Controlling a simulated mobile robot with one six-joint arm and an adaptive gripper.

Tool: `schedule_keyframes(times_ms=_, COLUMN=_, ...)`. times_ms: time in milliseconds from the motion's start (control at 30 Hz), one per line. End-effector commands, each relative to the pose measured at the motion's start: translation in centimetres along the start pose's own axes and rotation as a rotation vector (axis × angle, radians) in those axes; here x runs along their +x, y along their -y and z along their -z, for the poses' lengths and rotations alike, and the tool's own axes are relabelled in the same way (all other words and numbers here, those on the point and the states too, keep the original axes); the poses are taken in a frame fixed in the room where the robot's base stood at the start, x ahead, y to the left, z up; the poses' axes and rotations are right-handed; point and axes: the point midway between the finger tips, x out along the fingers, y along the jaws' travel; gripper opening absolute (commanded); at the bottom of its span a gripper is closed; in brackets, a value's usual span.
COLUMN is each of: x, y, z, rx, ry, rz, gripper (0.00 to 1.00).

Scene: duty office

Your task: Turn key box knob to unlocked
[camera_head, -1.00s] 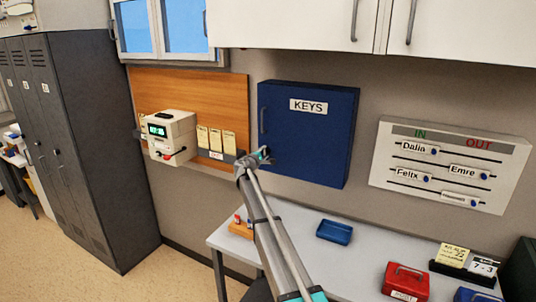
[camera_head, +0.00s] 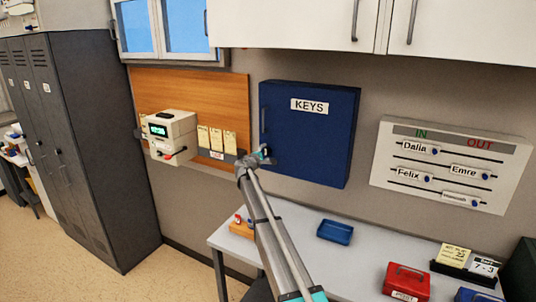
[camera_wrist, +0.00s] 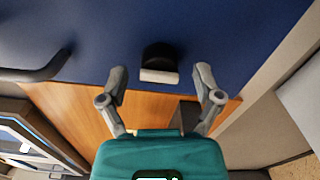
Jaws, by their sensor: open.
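The blue key box (camera_head: 315,145), labelled KEYS, hangs on the wall with its door shut. In the wrist view its blue front (camera_wrist: 225,28) fills the top. A dark round knob (camera_wrist: 158,56) with a pale bar across its lower side sticks out there. My gripper (camera_wrist: 160,78) is open, one finger on each side of the knob, with gaps on both sides. Contact is not visible. In the head view my gripper (camera_head: 260,156) is at the box's lower left corner and hides the knob.
The box's dark pull handle (camera_wrist: 35,72) is left of the knob in the wrist view. A time clock (camera_head: 170,135) and card rack (camera_head: 216,153) are left of the box.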

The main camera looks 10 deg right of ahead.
Motion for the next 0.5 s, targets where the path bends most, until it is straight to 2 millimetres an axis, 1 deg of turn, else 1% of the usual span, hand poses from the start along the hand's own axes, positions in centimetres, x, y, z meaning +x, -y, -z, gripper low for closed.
schedule_keyframes(times_ms=167, x=-1.2, y=0.0, z=-0.1, rx=0.000, ry=-0.001, rz=0.000, gripper=0.83)
schedule_keyframes(times_ms=267, x=-2.4, y=0.0, z=-0.2, rx=0.000, ry=0.000, rz=0.000, gripper=0.83)
schedule_keyframes(times_ms=500, x=-6.2, y=0.1, z=-0.2, rx=0.000, ry=-0.001, rz=0.000, gripper=0.83)
